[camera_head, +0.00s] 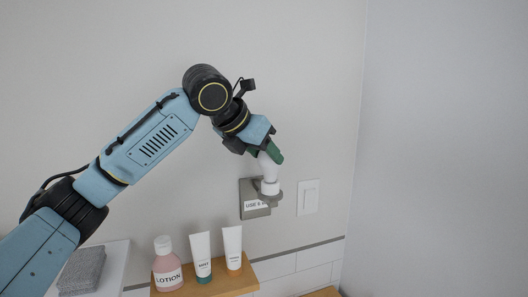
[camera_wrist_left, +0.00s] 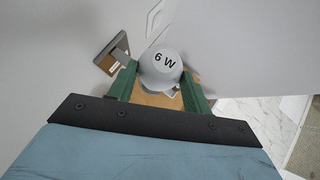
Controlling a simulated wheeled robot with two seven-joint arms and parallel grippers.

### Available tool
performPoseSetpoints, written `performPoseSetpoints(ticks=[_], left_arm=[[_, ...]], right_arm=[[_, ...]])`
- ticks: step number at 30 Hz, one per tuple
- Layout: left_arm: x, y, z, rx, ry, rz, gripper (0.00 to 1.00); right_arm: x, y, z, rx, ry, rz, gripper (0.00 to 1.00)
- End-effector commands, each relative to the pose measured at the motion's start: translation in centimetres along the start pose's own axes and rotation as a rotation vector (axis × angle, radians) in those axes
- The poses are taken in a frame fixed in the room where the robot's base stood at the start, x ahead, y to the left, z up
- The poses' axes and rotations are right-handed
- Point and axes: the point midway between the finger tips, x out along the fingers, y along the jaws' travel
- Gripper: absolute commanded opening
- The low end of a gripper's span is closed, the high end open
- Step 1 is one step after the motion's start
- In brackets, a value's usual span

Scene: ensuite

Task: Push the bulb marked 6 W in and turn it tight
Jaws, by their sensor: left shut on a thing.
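The white bulb (camera_head: 268,172) is held by my left gripper (camera_head: 270,156), whose green fingers are shut on it. In the left wrist view the bulb (camera_wrist_left: 160,66) shows the mark "6 W" and sits between the green fingers (camera_wrist_left: 161,88). In the head view its lower end is at the grey round socket (camera_head: 270,194) on a wall plate (camera_head: 250,206). A label there reads "USE 6", with the rest hidden. I cannot tell how deep the bulb sits in the socket. My right gripper is not in view.
A white wall switch (camera_head: 308,197) is just right of the plate. Below, a wooden shelf (camera_head: 222,283) bears a pink lotion bottle (camera_head: 167,266) and two white tubes (camera_head: 202,254) (camera_head: 233,246). A grey folded cloth (camera_head: 82,270) lies at the lower left. The wall above is clear.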

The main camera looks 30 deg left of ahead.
Motion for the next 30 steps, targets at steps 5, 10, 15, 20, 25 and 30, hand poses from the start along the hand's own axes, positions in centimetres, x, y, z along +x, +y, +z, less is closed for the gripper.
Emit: performPoseSetpoints(ticks=[5,10,15,20,25,30], left_arm=[[0.1,-0.1,-0.1,-0.001,0.003,0.000,0.27],[0.2,-0.1,-0.1,-0.001,0.003,0.000,0.57],[0.1,-0.1,-0.1,-0.002,0.002,0.001,0.75],[0.1,-0.1,0.0,-0.002,0.002,0.001,0.75],[-0.5,0.0,0.0,-0.002,-0.001,0.002,0.75],[-3.2,0.0,0.0,-0.001,-0.004,0.003,0.75]], right_arm=[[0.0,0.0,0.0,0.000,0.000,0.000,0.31],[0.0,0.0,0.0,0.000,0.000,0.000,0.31],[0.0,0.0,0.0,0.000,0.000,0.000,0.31],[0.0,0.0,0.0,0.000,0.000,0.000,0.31],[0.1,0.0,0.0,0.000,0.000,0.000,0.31],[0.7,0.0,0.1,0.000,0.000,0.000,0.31]])
